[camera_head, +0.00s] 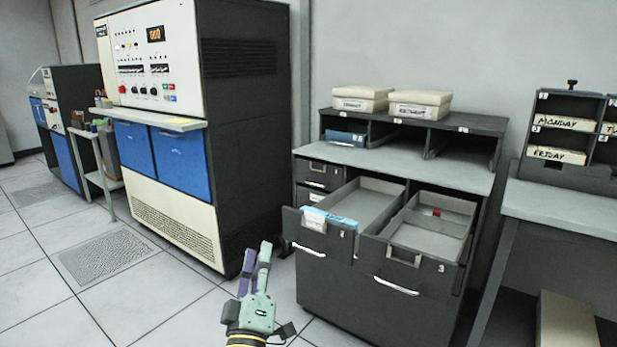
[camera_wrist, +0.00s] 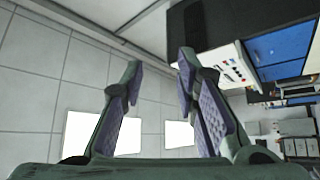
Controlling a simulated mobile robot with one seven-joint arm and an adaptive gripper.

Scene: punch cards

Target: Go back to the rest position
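My gripper (camera_head: 257,268) is at the lower middle of the head view, in front of and left of the drawer cabinet (camera_head: 335,286). It points upward and its fingers are clear of the cabinet. In the wrist view my gripper (camera_wrist: 160,75) shows two purple-padded fingers spread apart with nothing between them. The gripper is open and empty.
Two drawers of the cabinet stand pulled out; the left drawer (camera_head: 357,206) holds a blue item (camera_head: 328,219), the right drawer (camera_head: 440,235) a small red thing. A control machine (camera_head: 160,70) stands left. A desk with labelled slots (camera_head: 560,125) stands right. Tiled floor is free at left.

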